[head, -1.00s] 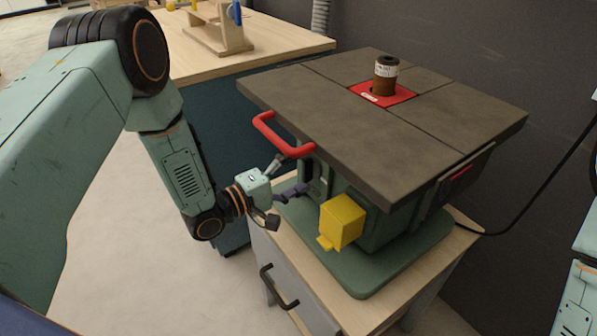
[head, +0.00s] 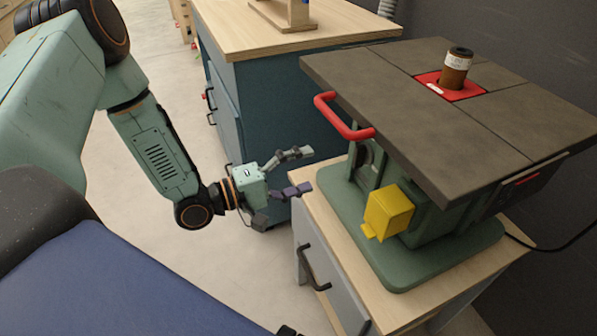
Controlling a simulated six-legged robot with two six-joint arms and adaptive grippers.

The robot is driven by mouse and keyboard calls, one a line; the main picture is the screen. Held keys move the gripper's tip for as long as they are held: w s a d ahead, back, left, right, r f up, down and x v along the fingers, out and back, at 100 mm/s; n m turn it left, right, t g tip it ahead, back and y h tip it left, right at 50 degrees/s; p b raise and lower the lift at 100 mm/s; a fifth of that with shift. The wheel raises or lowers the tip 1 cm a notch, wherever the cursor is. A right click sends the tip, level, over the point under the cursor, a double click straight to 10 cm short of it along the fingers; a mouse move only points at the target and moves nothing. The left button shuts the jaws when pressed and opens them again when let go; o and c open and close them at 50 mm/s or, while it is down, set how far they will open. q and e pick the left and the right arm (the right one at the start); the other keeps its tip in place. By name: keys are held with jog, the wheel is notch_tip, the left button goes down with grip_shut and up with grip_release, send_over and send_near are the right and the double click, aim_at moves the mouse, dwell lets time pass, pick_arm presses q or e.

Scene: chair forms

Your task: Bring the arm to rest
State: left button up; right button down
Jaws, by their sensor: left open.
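My left arm comes in from the left, and its gripper (head: 302,172) is open and empty. The gripper is in front of the teal cabinet (head: 262,115), over the gap left of the machine. Its fingers point right, toward the green machine base (head: 400,268), and look apart from it. My right gripper is not in view.
The machine has a dark table top (head: 420,95), a red handle (head: 335,118) at its left edge, a yellow box (head: 388,210) and a brown spindle (head: 456,70). It stands on a wooden-topped cabinet (head: 315,235). Pale floor (head: 150,50) is free at the left.

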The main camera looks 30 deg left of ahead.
pick_arm(q)
jog(key=shift+s+a, duration=0.2)
jog(key=shift+s, duration=0.15)
jog(key=shift+w, duration=0.1)
dwell(0.4)
jog(key=x, duration=1.2)
dwell(0.4)
